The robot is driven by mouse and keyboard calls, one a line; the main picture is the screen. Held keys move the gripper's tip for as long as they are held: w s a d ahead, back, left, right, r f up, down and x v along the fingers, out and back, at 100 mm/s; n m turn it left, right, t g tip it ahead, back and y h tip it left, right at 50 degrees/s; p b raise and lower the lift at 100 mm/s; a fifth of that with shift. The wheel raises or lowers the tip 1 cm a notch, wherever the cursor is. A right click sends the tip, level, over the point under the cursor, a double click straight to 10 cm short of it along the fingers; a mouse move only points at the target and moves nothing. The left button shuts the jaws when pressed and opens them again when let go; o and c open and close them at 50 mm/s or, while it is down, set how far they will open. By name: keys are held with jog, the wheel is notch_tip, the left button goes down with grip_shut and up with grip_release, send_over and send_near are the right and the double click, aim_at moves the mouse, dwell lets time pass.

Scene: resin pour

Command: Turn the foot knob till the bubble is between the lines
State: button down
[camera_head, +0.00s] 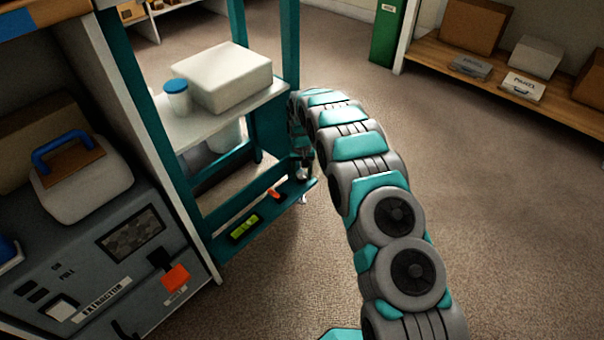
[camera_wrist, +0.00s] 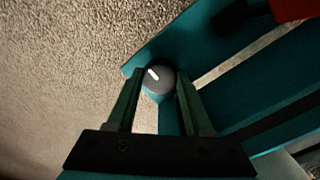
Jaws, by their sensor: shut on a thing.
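The foot knob (camera_wrist: 158,82) is a dark round cap with a white pointer mark, at the corner of the teal stand. In the wrist view the mark points to the upper left. My gripper (camera_wrist: 159,76) is shut on the knob, with one finger on each side. In the head view my gripper (camera_head: 304,172) is at the right end of the low teal rail and hides most of the knob. The level (camera_head: 243,227), with a yellow-green vial in a dark body, lies on that rail. Its bubble and lines are too small to read.
An orange-red piece (camera_head: 275,194) sits on the rail between the level and my gripper. The shelf (camera_head: 205,124) above holds a white box (camera_head: 222,77) and a blue-lidded jar (camera_head: 177,97). A grey extractor machine (camera_head: 110,265) stands at left. Carpet (camera_head: 490,190) at right is clear.

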dwell(0.3)
jog(key=n+p, duration=0.2)
jog(key=n, duration=0.2)
jog(key=shift+r+n, duration=0.1)
jog(key=shift+n, duration=0.3)
jog(key=n+p, duration=0.3)
jog(key=n, duration=0.1)
jog(key=shift+n, duration=0.3)
jog(key=n+p, duration=0.2)
jog(key=n, duration=0.2)
jog(key=shift+n+p, duration=1.05)
jog(key=shift+n, duration=1.05)
jog(key=shift+c, duration=1.4)
grip_release()
